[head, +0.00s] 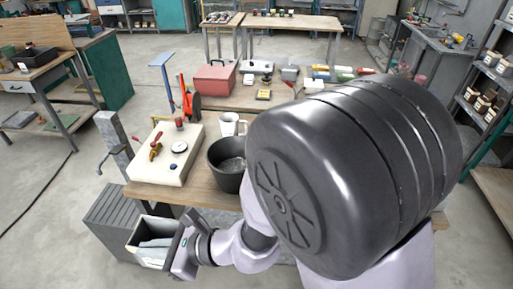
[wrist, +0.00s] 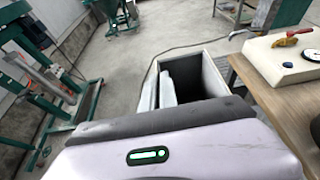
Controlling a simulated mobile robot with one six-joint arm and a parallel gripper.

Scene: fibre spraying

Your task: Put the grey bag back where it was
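A pale grey bag (wrist: 167,88) stands upright along the left inside of an open grey-white bin (wrist: 211,65). In the head view the bag's pale top (head: 153,250) shows inside the same bin (head: 141,229), low beside the worktable's left front corner. A second pale slab or fold sits against it; I cannot tell whether it is another bag. My gripper (head: 176,252) is at the bin's right side, close to its rim. Its fingertips are not clear in either view, and I see no bag held in it. The wrist view shows only its housing and a dark padded edge.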

